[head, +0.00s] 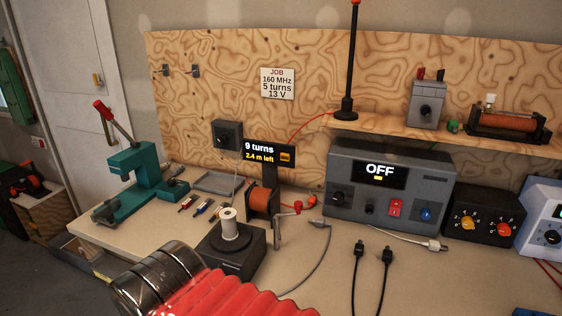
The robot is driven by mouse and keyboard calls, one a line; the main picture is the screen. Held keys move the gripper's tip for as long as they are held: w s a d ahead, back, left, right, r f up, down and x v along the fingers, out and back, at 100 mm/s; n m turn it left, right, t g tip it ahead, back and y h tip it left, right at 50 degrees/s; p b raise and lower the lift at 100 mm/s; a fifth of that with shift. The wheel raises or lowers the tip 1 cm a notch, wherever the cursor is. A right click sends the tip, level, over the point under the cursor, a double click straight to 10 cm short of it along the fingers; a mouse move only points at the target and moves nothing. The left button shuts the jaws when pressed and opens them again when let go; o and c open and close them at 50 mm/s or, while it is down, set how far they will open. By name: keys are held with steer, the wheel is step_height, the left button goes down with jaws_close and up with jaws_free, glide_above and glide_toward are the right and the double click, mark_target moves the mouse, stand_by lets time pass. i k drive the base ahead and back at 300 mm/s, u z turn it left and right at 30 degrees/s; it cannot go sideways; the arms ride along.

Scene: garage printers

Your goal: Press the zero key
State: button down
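A small dark counter display (262,151) stands behind the coil winder and reads "9 turns" and "2.4 m left". A small orange key (286,156) sits at the right side of its face; its label is too small to read, so I cannot tell for sure that it is the zero key. Nothing touches the key. The winder holds a copper-coloured coil (264,202) with a red-handled crank (290,210) at its right. My gripper's fingers are not in view; a red ribbed and dark glossy part reaches in at the bottom.
A white spool on a dark box (230,252) stands in front of the winder. A grey unit (388,185) showing "OFF" is to the right, with loose cables in front. A teal press (140,175) is at left. A job card (277,84) reads 160 MHz, 5 turns, 13 V.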

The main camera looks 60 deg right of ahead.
mark_target(283, 157)
steer(key=z, duration=0.05)
steer(key=i, duration=1)
steer(key=u, duration=0.05)
